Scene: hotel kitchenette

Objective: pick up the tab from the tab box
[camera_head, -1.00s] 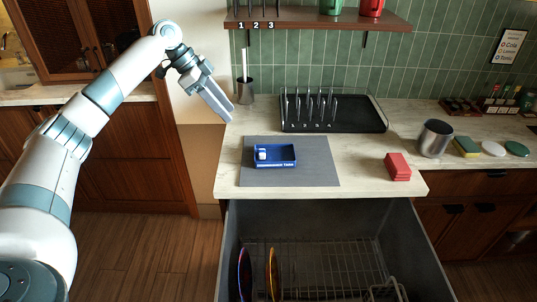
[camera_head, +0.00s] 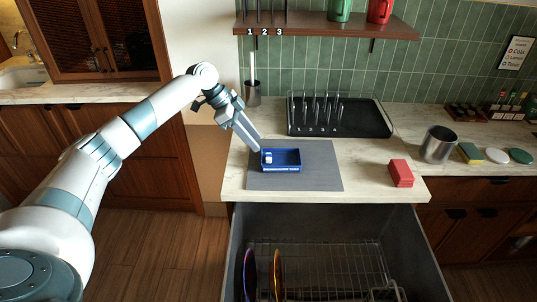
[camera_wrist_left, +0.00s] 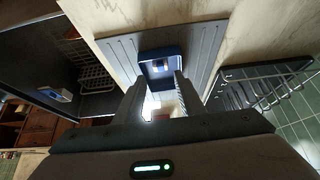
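The blue tab box (camera_head: 284,168) sits on a grey mat (camera_head: 322,176) near the counter's left end. A small white tab (camera_head: 268,157) shows in its left part. In the left wrist view the box (camera_wrist_left: 160,53) lies just beyond my fingertips, with the small pale tab (camera_wrist_left: 160,67) inside; its exact shape is too small to tell. My left gripper (camera_head: 257,147) points down at the box's left back corner, just above it. In the wrist view its fingers (camera_wrist_left: 157,88) are apart with nothing held between them. My right gripper is not in view.
A black rack (camera_head: 350,122) stands behind the mat and a dark cup (camera_head: 253,94) behind the gripper. A red block (camera_head: 400,173) and a metal canister (camera_head: 438,144) are to the right. An open drawer with a wire rack (camera_head: 320,262) is below the counter.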

